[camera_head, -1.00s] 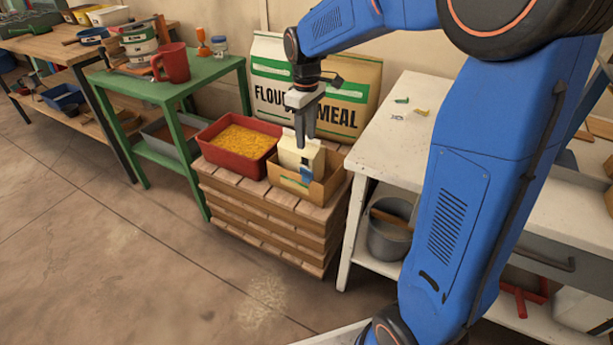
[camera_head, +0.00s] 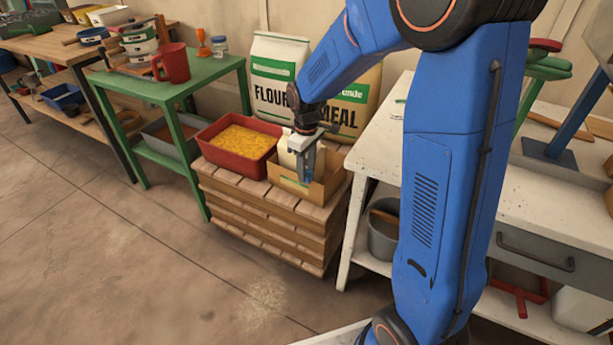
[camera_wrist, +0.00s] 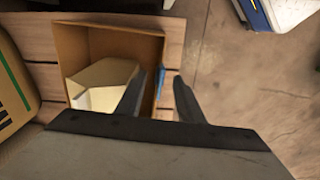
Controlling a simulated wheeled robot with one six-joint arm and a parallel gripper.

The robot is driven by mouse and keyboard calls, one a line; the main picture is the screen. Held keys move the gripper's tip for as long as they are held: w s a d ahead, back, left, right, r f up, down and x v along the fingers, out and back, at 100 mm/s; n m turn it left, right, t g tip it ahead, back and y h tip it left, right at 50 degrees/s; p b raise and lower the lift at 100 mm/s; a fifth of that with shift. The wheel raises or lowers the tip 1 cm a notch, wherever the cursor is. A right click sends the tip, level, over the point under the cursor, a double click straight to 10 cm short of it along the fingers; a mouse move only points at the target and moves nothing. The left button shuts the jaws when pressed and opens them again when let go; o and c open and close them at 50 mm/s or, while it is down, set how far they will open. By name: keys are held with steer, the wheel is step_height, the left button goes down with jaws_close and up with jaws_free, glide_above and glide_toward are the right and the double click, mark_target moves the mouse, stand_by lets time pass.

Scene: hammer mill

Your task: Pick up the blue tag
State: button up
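The blue tag shows in the wrist view as a thin blue strip (camera_wrist: 160,82) along the right wall of an open cardboard box (camera_wrist: 125,36). In the wrist view my gripper (camera_wrist: 157,79) is open, with a dark finger on either side of the strip and gaps to both. The left finger is over the box and the right finger is outside its wall. A cream packet (camera_wrist: 103,85) stands inside the box.
The box stands on a wooden pallet stack (camera_head: 262,215), beside a red tray of yellow grain (camera_head: 210,155). Flour and meal sacks (camera_head: 275,65) stand behind. A white bench (camera_head: 365,150) is close on the right. The floor in front is clear.

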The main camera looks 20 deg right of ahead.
steer(key=shift+f, duration=0.85)
jaws_close()
steer(key=shift+r, duration=0.1)
step_height(320, 180, up, 10)
steer(key=shift+f, duration=0.1)
